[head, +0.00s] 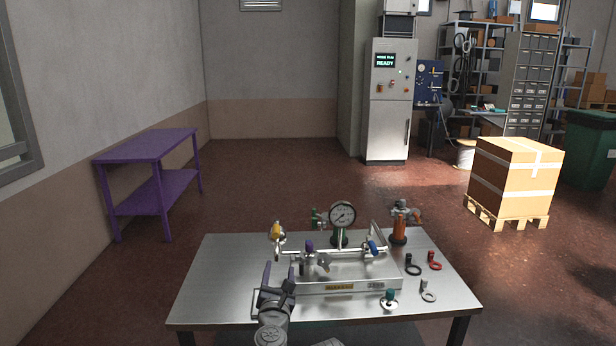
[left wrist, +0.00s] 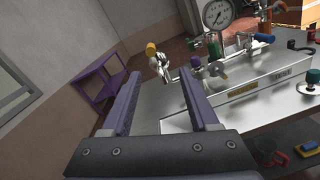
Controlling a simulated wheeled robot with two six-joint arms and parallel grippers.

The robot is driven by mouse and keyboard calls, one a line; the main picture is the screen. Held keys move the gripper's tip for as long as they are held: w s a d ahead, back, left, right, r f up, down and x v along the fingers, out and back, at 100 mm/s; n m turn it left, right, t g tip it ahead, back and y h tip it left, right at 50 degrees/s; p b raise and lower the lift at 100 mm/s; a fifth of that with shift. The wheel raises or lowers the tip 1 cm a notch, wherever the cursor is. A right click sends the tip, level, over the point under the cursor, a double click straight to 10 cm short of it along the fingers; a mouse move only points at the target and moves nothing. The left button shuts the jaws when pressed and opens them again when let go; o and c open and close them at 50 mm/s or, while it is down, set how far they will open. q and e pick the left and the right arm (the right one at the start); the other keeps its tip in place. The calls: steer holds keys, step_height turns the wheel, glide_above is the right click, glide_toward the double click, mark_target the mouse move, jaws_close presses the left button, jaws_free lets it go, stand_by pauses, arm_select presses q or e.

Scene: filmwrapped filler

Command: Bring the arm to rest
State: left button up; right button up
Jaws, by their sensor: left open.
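My left gripper (head: 279,275) is over the front left part of the metal table (head: 215,286), at the left end of a metal valve rig (head: 305,287). Its two purple fingers are apart with nothing between them; it also shows in the left wrist view (left wrist: 160,108). The rig carries a round pressure gauge (head: 342,215), a yellow-knobbed valve (head: 276,230), a purple-knobbed valve (head: 309,246) and a blue-knobbed valve (head: 373,247). My right gripper cannot be made out; only a small grey piece shows at the bottom edge of the head view.
A purple side table (head: 150,148) stands left, a grey cabinet (head: 389,105) behind, and a strapped carton (head: 515,175) on a pallet at right. The table's left front is clear.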

arm_select(q)
steer(key=s+d+f+m+g+h, duration=0.3)
steer(key=f+m+g, duration=0.15)
steer(key=m, duration=0.65)
steer(key=s+d+f+m+g+h, duration=0.2)
steer(key=f+m+g+h, duration=0.3)
steer(key=m, duration=0.6)
steer(key=s+a+f+m+g+y, duration=0.8)
steer(key=s+a+f+m, duration=0.2)
steer(key=s+a+f, duration=0.4)
steer(key=s+d+r+m+p, duration=0.2)
steer(key=s+d+r+p, duration=0.1)
steer(key=d+r+p, duration=0.2)
steer(key=s+d+r+m+y+p, duration=0.1)
steer(key=s+d+r+m+p, duration=0.1)
steer(key=d+r+p, duration=0.3)
step_height(320, 180, up, 2)
steer(key=shift+s+d+g+p, duration=0.15)
steer(key=shift+s+g+p, duration=0.25)
steer(key=shift+s, duration=0.35)
